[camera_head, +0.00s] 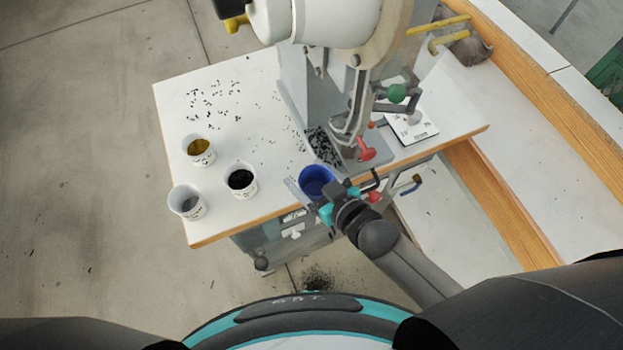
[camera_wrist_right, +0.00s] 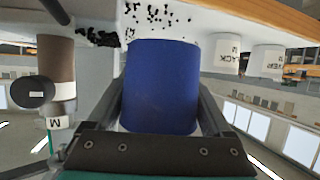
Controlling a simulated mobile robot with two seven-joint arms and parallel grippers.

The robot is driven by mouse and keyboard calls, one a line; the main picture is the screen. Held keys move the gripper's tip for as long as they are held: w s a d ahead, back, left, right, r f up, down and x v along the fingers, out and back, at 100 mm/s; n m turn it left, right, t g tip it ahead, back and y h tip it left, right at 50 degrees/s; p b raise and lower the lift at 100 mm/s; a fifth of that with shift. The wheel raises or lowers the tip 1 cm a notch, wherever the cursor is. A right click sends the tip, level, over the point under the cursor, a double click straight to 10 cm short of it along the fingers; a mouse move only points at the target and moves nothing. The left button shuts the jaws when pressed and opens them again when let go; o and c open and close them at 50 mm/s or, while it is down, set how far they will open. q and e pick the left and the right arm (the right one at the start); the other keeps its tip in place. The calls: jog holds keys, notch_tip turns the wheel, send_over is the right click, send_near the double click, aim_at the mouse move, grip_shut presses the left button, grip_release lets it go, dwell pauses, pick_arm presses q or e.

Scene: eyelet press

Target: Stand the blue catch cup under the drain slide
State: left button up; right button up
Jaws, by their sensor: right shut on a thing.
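The blue catch cup (camera_head: 315,180) is at the front edge of the white table, its open mouth showing in the head view. My right gripper (camera_head: 318,193) is shut on it. In the right wrist view the blue cup (camera_wrist_right: 162,85) fills the middle, with one finger along each side. A grey slide holding black bits (camera_head: 323,146) lies at the foot of the press, just beyond the cup. I cannot tell whether the cup is under its end or touches the table. My left gripper is not in view.
Three white cups stand on the table at left: one with brass-coloured contents (camera_head: 200,152), one with black (camera_head: 241,181), one greyish (camera_head: 187,202). Loose black bits (camera_head: 220,101) lie behind them. The press (camera_head: 325,80) with a red-tipped lever (camera_head: 366,153) rises at the right.

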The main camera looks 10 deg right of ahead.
jog(key=w, duration=0.2)
jog(key=w+a+b, duration=0.1)
jog(key=shift+w+a+f, duration=0.1)
jog(key=shift+w+f, duration=0.15)
jog(key=shift+f, duration=0.05)
jog(key=w+b, duration=0.1)
jog(key=w, duration=0.1)
jog(key=w+a+f+b, duration=0.1)
jog(key=w, duration=0.1)
jog(key=w+a+b, duration=0.1)
jog(key=w, duration=0.2)
jog(key=shift+a+f, duration=0.15)
jog(key=shift+w+f+b, duration=0.2)
jog(key=shift+f+b, duration=0.05)
jog(key=shift+b, duration=0.05)
jog(key=shift+f+b, duration=0.8)
jog(key=shift+f, duration=0.25)
jog(key=o, duration=1.1)
